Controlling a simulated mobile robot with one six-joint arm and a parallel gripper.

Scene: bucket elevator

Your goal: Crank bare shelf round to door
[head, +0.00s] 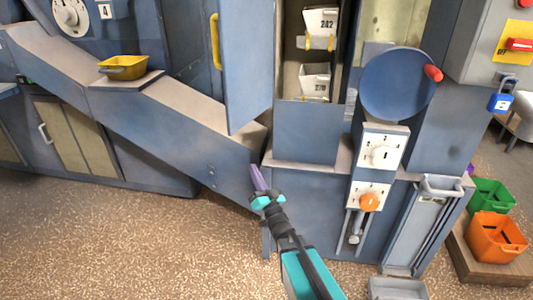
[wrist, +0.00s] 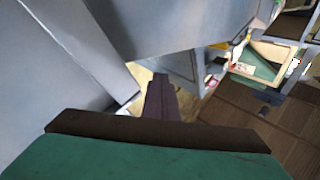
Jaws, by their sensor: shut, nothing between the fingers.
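The blue crank wheel (head: 392,88) is at the upper right of the head view, with a red knob (head: 433,73) at its right rim. Left of it is the elevator's tall opening, where two white bins show one above the other, the upper bin (head: 320,22) marked 242 and the lower bin (head: 314,78) marked with a number like 270. No bare shelf shows there. The blue door (head: 240,75) stands open on the left, with a yellow handle (head: 215,42). My gripper (head: 257,175) is shut and empty, low in front of the cabinet, left of and below the wheel. Its purple fingers also show in the wrist view (wrist: 160,92).
Two dial plates sit below the wheel, the upper with a white knob (head: 380,155), the lower with an orange knob (head: 369,202). A yellow tray (head: 123,67) rests on the sloping chute (head: 170,110). Green (head: 490,196) and orange (head: 495,236) bins stand at right. The floor in front is clear at left.

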